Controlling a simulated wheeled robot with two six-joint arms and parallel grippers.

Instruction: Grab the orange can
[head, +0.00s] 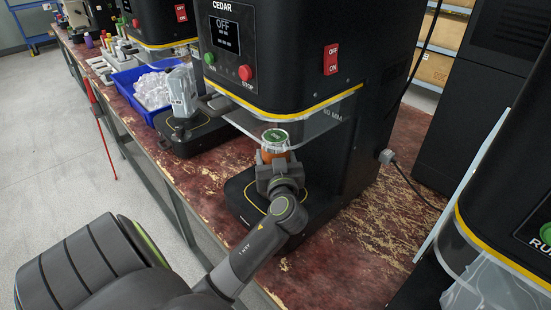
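The orange can (275,154) has a clear rim and a green top. It is upright at the CEDAR seamer (235,45), beside the clear guard and above the black base plate (240,197). My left gripper (277,170) is at the can's near side, with its fingers reaching toward the can's two sides. The gripper hides the lower part of the can. I cannot tell whether the fingers touch it or whether it rests on something. My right gripper is not in view.
A blue bin (134,83) of clear pieces and a clear container (182,92) on another machine base stand further left. Another seamer (510,200) stands at the right. A cable crosses the worn red bench (365,250), whose front right part is clear.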

